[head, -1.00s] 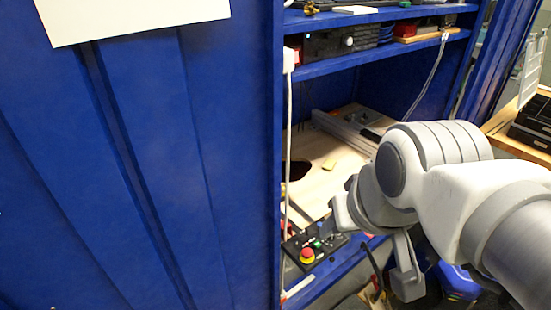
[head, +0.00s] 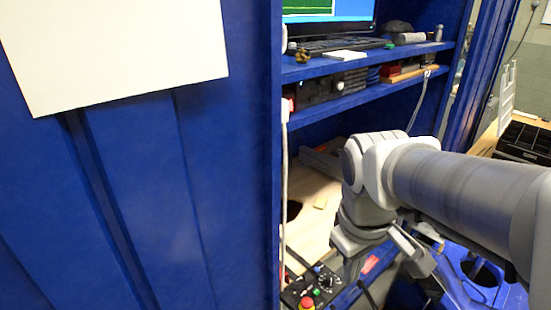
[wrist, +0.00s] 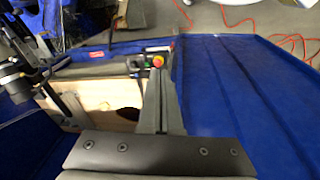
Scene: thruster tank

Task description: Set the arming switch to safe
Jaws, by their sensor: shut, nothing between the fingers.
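A small black control panel (head: 318,280) sits at the lower middle of the head view, beside the edge of the blue cabinet. It carries a red emergency button (head: 306,302) on yellow, a green button and a dark round knob with pale markings (head: 327,282). I cannot tell which control is the arming switch. In the wrist view the red button (wrist: 158,61) shows just beyond my fingertips, and the rest of the panel is small and partly hidden. My gripper (wrist: 164,76) is shut and empty, pointing toward the panel. In the head view its fingers are just right of the panel; contact is unclear.
A tall blue cabinet door (head: 140,190) fills the left side. Shelves (head: 375,75) with a keyboard and boxes stand above a pale wooden board (head: 315,225). A white cable (head: 284,170) hangs by the cabinet edge. A blue object (head: 480,275) lies low at the right.

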